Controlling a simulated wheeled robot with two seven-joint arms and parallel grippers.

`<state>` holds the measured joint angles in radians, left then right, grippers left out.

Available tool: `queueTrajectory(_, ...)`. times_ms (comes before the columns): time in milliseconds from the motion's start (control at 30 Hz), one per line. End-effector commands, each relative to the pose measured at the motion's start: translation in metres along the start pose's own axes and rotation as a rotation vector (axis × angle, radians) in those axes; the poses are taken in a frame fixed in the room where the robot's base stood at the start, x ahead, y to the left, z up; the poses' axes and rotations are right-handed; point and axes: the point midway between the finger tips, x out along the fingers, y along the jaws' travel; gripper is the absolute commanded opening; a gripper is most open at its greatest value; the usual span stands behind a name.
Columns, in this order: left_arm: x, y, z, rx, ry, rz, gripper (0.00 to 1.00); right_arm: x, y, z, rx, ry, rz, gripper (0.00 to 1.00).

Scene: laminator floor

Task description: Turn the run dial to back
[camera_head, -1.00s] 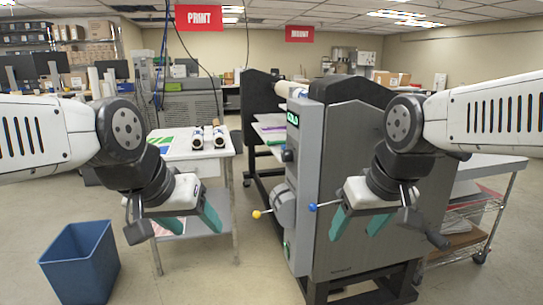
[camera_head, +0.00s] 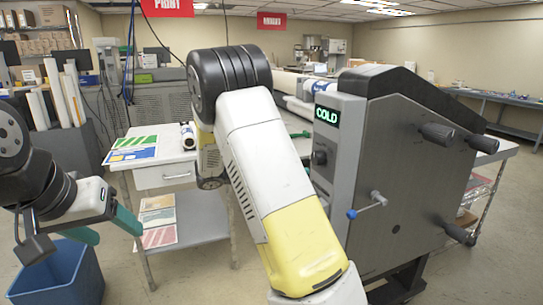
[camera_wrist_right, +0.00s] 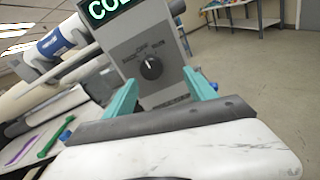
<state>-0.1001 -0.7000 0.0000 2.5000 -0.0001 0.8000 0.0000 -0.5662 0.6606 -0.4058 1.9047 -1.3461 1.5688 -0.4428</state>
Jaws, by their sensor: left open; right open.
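The run dial (camera_head: 319,157) is a black knob on the grey panel of the laminator (camera_head: 410,180), below a green display (camera_head: 327,116) reading COLD. In the right wrist view the dial (camera_wrist_right: 151,68) shows closer, with small labels around it; one above looks like OFF, and the others are too small to read. My right gripper (camera_wrist_right: 160,94) is open and empty, its teal fingers to either side of the panel in that picture, with the dial between and beyond them. In the head view it is hidden by my right arm. My left gripper (camera_head: 105,228) is open and empty at the left.
A blue-knobbed lever (camera_head: 367,206) and black crank handles (camera_head: 455,137) stick out of the laminator. A white table (camera_head: 170,175) with printed sheets stands left of it. A blue bin (camera_head: 70,275) is below my left gripper.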

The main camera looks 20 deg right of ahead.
Motion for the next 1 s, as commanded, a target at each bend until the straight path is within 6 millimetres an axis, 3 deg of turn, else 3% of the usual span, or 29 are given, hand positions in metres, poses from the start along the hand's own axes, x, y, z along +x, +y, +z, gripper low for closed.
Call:
queueTrajectory(167,0.0,0.0,0.0,0.0,0.0,0.0,0.62,0.001,0.01,0.001,-0.022,-0.05,0.033,0.65)
queueTrajectory(633,0.0,0.0,0.0,0.0,0.0,0.0,0.62,0.066,0.011,0.004,-0.02,-0.046,0.031,0.65)
queueTrajectory(1000,0.0,0.0,0.0,0.0,0.0,0.0,0.62,0.073,0.012,0.004,-0.02,-0.045,0.032,0.65)
